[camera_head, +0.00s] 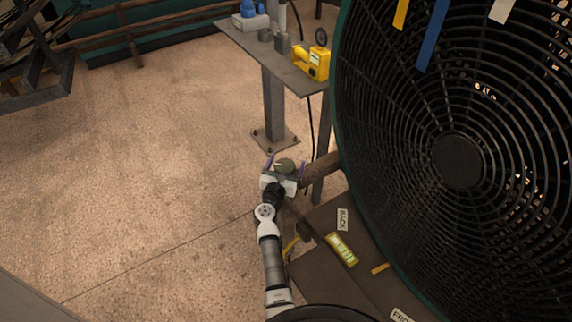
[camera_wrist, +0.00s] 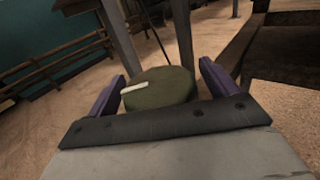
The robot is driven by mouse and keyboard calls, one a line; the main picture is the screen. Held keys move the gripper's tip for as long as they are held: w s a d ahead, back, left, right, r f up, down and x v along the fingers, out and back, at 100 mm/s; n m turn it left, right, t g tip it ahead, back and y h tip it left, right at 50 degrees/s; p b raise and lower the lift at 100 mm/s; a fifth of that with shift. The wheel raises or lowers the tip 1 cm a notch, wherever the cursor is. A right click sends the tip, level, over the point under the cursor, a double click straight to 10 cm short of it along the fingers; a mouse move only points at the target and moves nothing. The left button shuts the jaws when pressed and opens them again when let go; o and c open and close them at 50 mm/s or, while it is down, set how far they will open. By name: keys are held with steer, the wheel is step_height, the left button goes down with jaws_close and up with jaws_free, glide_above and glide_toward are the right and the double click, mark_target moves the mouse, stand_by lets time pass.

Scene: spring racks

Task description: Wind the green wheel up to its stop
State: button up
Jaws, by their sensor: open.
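The green wheel (camera_head: 285,166) is a small olive-green round knob at the end of my arm, just left of a brown bar or post. In the wrist view the wheel (camera_wrist: 158,90) shows a white line mark on its top, pointing left. My gripper (camera_head: 287,162) is open, with a purple finger on each side of the wheel. In the wrist view the gripper (camera_wrist: 160,84) has its fingers apart around the wheel, and a gap seems to show at the right finger. Contact cannot be told. The wheel's near lower side is hidden by my gripper body.
A large black fan grille (camera_head: 400,150) fills the right. A brown board (camera_head: 320,285) below it carries BACK and FRONT labels and a yellow-green strip (camera_head: 342,249). A grey stand (camera_head: 274,105) behind holds a yellow device (camera_head: 318,63).

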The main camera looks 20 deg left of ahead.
steer(key=c, duration=1)
